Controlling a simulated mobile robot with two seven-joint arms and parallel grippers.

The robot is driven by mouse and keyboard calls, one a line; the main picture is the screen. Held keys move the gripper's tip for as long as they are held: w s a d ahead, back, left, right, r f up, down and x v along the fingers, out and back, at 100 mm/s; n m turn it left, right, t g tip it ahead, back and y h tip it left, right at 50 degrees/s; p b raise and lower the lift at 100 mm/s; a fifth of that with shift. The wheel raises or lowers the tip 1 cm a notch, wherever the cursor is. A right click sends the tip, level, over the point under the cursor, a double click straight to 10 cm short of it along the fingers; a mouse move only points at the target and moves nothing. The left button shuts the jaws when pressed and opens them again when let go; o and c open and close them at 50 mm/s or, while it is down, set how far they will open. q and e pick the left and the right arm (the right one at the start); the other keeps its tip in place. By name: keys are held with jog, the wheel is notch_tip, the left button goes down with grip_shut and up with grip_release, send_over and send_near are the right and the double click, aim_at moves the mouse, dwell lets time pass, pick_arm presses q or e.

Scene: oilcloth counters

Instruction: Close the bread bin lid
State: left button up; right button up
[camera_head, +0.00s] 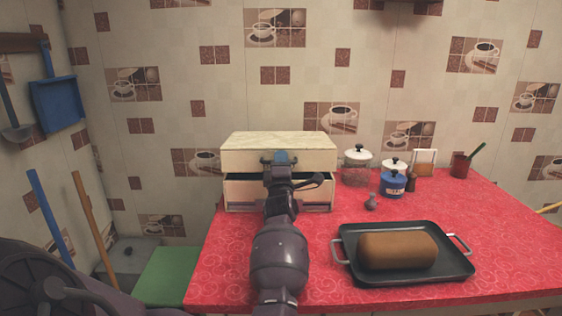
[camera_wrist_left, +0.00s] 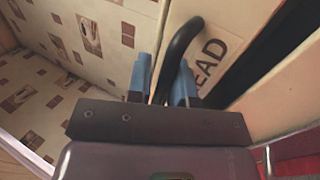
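The bread bin (camera_head: 245,160) is a cream box with a marbled top at the back of the red counter. A dark gap shows above its lower front panel, so the lid (camera_head: 315,199) looks partly open. My right gripper is out of view.
A black tray (camera_head: 350,262) with a brown loaf (camera_head: 398,250) lies at the front right of the counter (camera_head: 510,235). Glass jars (camera_head: 357,167), a blue pot (camera_head: 393,184) and a brown cup (camera_head: 460,166) stand right of the bin.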

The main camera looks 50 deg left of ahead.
pick_arm(q)
jog(key=shift+o, duration=1.2)
jog(key=shift+r, duration=0.1)
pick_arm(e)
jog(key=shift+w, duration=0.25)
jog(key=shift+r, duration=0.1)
pick_arm(q)
jog(key=shift+r, duration=0.3)
notch_tip(320, 180, up, 19)
jog(key=p, duration=0.5)
jog(key=shift+r, duration=0.2)
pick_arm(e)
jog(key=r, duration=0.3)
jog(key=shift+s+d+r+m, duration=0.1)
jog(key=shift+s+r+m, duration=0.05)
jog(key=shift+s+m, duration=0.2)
